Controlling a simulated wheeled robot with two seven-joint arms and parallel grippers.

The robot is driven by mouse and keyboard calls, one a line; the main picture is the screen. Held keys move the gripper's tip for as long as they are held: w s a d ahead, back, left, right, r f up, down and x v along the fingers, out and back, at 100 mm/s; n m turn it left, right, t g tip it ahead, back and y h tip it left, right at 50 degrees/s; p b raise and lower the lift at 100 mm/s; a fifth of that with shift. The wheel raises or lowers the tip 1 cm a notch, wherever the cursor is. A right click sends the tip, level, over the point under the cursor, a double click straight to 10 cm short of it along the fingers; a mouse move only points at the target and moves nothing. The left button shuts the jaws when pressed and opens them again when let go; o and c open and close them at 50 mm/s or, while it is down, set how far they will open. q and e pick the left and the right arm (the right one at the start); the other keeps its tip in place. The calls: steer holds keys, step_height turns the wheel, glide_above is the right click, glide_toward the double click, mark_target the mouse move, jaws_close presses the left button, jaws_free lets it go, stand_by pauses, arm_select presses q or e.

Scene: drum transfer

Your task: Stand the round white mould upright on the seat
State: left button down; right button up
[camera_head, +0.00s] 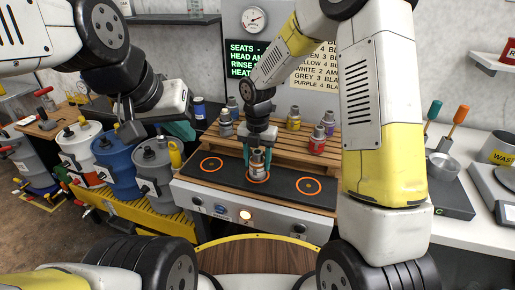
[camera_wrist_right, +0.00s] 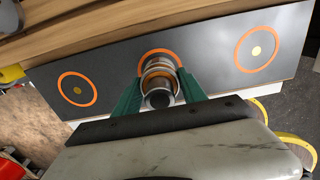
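A round silvery mould with a pale band (camera_head: 257,161) is upright at the middle orange-ringed seat (camera_head: 266,179) of the dark panel. It also shows in the right wrist view (camera_wrist_right: 160,82), just in front of the middle ring (camera_wrist_right: 171,54). My right gripper (camera_head: 258,155) has its green fingers on either side of the mould, apparently touching it. Whether its base rests fully on the seat is hard to tell. My left gripper (camera_head: 180,130) hangs left of the panel, away from the mould, its finger gap hidden.
The left seat (camera_head: 211,164) and right seat (camera_head: 309,186) are empty. Several coloured canisters, including a red one (camera_head: 317,140), stand on the wooden slatted rack (camera_head: 285,143) behind. Drums, including a blue one (camera_head: 115,160), stand at left. A scale (camera_head: 450,197) is at right.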

steer(key=o, duration=0.4)
step_height(320, 180, up, 12)
steer(key=shift+f, duration=0.1)
steer(key=s+d+r+m+t, duration=0.3)
steer(key=s+d+r+m, duration=0.65)
steer(key=m, duration=0.55)
steer(key=s+d+r+m+t+y, duration=0.2)
steer(key=s+m, duration=0.8)
steer(key=m, duration=0.6)
steer(key=shift+d+r+m+t, duration=0.2)
steer(key=shift+d+m+t, duration=0.3)
steer(key=shift+d, duration=0.85)
steer(key=shift+s, duration=0.1)
